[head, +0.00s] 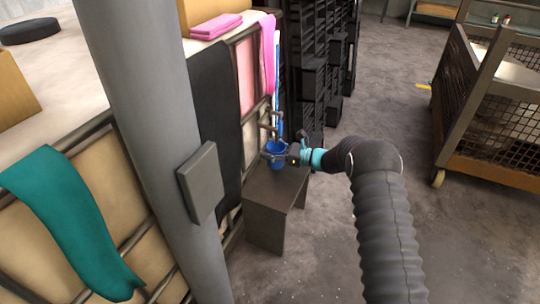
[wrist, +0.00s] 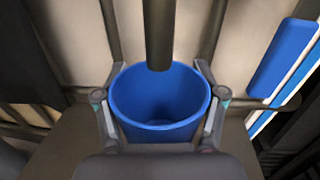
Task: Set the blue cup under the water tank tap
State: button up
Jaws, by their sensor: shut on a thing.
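The blue cup (wrist: 160,120) is upright between the two fingers of my gripper (wrist: 160,105) in the wrist view. The fingers are shut on its sides. The inside that shows looks empty. A dark vertical pipe, which looks like the tap (wrist: 159,35), ends over the far part of the cup's mouth. In the head view the cup (head: 276,155) is over the small dark table (head: 268,200), below the tap pipes (head: 268,128). I cannot tell whether its base touches the table. My gripper (head: 280,157) reaches it from the right.
A grey column (head: 145,120) stands at the left in the head view. Black crates (head: 322,60) are stacked behind the table. A mesh cart (head: 495,120) stands at the right. The floor (head: 400,150) between is clear. A blue upright strip (wrist: 284,58) stands right of the cup.

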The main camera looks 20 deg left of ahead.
jog(key=shift+f, duration=1.3)
jog(key=shift+f, duration=0.15)
jog(key=o, duration=1.1)
jog(key=shift+c, duration=0.2)
jog(key=shift+r, duration=0.2)
jog(key=d, duration=1.2)
jog(key=shift+w, duration=0.15)
